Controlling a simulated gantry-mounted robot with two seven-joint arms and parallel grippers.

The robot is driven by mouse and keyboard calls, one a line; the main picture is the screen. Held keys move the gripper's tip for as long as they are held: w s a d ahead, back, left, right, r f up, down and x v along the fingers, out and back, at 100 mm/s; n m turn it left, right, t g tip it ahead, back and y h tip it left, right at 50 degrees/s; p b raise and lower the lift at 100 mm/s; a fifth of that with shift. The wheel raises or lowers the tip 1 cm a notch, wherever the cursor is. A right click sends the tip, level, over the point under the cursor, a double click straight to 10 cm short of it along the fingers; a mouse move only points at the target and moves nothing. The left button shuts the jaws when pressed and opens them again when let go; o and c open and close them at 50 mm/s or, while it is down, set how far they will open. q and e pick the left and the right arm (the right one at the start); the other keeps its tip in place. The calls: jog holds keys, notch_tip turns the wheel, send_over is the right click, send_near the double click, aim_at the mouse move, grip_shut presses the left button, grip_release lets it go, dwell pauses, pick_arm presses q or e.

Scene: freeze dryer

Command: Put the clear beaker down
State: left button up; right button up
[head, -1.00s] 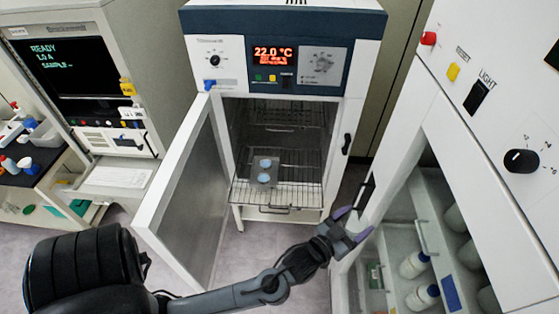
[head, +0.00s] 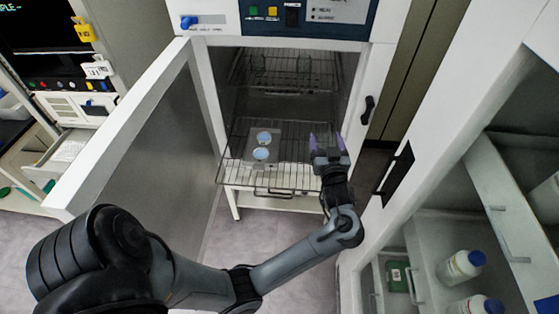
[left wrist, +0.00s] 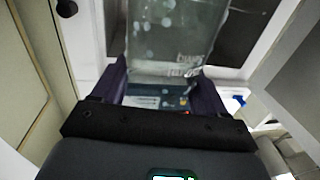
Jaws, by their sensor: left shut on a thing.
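My left gripper (head: 327,145) has purple fingers and is at the right front of the open dryer chamber, by the wire shelf (head: 290,180). In the left wrist view the fingers (left wrist: 162,88) are shut on the clear beaker (left wrist: 175,38), a see-through vessel with pale marks on its wall. The beaker is hard to make out in the head view. I cannot tell whether its base touches the shelf. A small plate with two pale blue round pieces (head: 262,153) is on the shelf, left of the gripper. My right gripper is not in view.
The dryer door (head: 150,130) stands open on the left. An upper wire rack (head: 285,72) is higher in the chamber. A white cabinet with bottles (head: 460,267) is at the right. Bare shelf shows around the blue pieces.

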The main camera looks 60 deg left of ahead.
pick_arm(q)
jog(key=f+n+g+b, duration=0.1)
jog(key=f+b, duration=0.1)
jog(key=f+g+b, duration=0.1)
jog(key=f+b, duration=0.1)
jog(key=b, duration=0.1)
jog(key=a+f+n+g+y+b, duration=0.1)
jog(key=f+g+b, duration=0.1)
jog(key=shift+s+n, duration=0.1)
jog(key=shift+n, duration=0.2)
jog(key=shift+s+a+f+b, duration=0.1)
jog(key=shift+a+f+b, duration=0.1)
jog(key=shift+b, duration=0.1)
jog(key=shift+s+a+f+b, duration=0.3)
jog(key=shift+s+a+f, duration=0.4)
jog(key=shift+a+f, duration=1.1)
jog(key=shift+s+a+f+b, duration=0.3)
jog(key=shift+s+a+f, duration=0.45)
jog(key=shift+a+f, duration=0.95)
jog(key=shift+s+a+f+b, duration=0.3)
jog(key=shift+s+a+f, duration=0.4)
jog(key=shift+a+f, duration=1.1)
jog(key=shift+d, duration=0.1)
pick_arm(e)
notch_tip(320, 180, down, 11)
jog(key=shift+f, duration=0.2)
pick_arm(q)
jog(key=shift+f, duration=0.1)
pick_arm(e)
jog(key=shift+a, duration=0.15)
